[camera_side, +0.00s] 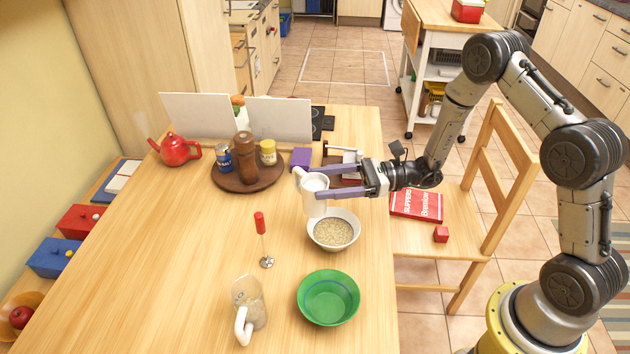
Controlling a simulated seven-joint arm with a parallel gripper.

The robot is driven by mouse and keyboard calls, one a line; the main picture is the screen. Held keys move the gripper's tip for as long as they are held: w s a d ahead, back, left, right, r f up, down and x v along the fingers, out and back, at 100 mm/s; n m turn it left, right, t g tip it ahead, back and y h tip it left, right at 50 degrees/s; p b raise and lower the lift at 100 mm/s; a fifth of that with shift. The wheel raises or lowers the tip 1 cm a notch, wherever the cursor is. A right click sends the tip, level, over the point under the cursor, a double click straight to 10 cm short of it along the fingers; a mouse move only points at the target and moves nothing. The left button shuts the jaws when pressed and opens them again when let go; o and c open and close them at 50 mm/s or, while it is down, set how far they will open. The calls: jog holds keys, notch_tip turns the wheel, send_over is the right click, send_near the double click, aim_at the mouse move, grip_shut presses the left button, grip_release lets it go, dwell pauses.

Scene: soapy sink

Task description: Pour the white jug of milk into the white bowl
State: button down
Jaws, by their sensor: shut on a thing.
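My gripper (338,183) reaches in from the right with its purple fingers shut on the white jug (314,203). The jug is near the far left rim of the white bowl (351,216), with white milk showing at its top. It looks roughly upright, and I cannot tell whether it touches the bowl. The white bowl stands on the wooden table and holds pale, grainy contents that look like oats. I see no clear stream of milk.
A round tray (222,184) with shakers and a red teapot (176,150) are behind. A chair (465,235) stands right.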

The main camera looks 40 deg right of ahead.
jog(key=w+d+r+m+t+h, duration=0.2)
jog(key=w+d+r+t+h, duration=0.1)
jog(key=d+t, duration=0.3)
jog(key=shift+w+d+r+h, duration=0.15)
jog(key=shift+w+r+h, duration=0.2)
jog(key=shift+r, duration=0.55)
jog(key=shift+f, duration=0.1)
dwell(0.3)
jog(key=shift+s+f+n, duration=0.1)
jog(key=shift+f+n, duration=0.05)
jog(key=shift+n, duration=0.35)
jog(key=shift+t, duration=0.3)
jog(key=shift+f, duration=0.1)
jog(key=shift+f+n+y, duration=0.5)
jog(key=shift+f+y, duration=0.15)
jog(key=shift+f, duration=0.1)
